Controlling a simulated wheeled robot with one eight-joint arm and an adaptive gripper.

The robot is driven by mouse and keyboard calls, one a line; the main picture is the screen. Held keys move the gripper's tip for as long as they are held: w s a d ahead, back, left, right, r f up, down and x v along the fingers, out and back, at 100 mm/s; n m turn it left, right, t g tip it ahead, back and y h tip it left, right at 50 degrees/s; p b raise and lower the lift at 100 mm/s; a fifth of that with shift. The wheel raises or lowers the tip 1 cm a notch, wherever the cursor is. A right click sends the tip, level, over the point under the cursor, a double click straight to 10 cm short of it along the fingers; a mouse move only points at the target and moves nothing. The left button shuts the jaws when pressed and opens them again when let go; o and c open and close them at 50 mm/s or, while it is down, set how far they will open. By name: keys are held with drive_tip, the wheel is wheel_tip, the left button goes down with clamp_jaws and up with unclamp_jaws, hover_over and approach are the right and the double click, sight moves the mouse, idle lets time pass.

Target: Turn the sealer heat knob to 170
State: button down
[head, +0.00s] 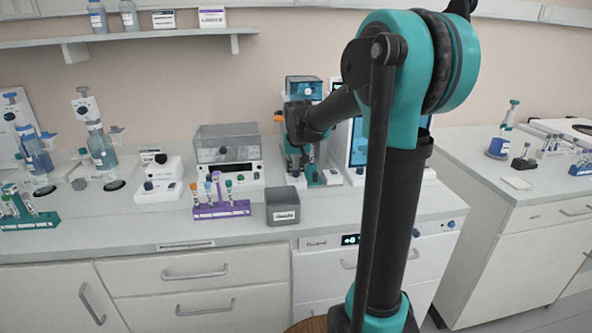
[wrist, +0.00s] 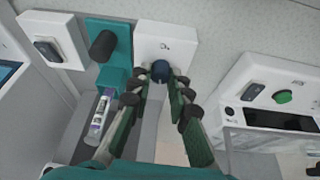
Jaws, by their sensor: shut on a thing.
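The sealer in the wrist view is a teal upright (wrist: 108,45) with a black round part, beside a white box (wrist: 165,40). A dark blue knob (wrist: 160,70) sits on the white box's near face. My gripper (wrist: 163,84) has its fingers on both sides of this knob and is shut on it. Small dark marks show on the box above the knob, too small to read, so the heat setting cannot be told. In the head view my gripper (head: 304,168) is low at the bench's back, and the knob is hidden there.
In the head view, a purple tube rack (head: 222,211) and a grey box (head: 283,207) stand in front on the bench.

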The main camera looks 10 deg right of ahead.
drive_tip(key=shift+m+h, duration=0.3)
drive_tip(key=shift+m, duration=0.7)
drive_tip(key=c, duration=1.4)
unclamp_jaws()
drive_tip(key=v, duration=1.2)
drive_tip(key=shift+w+a, duration=0.1)
drive_tip(key=shift+a, duration=0.05)
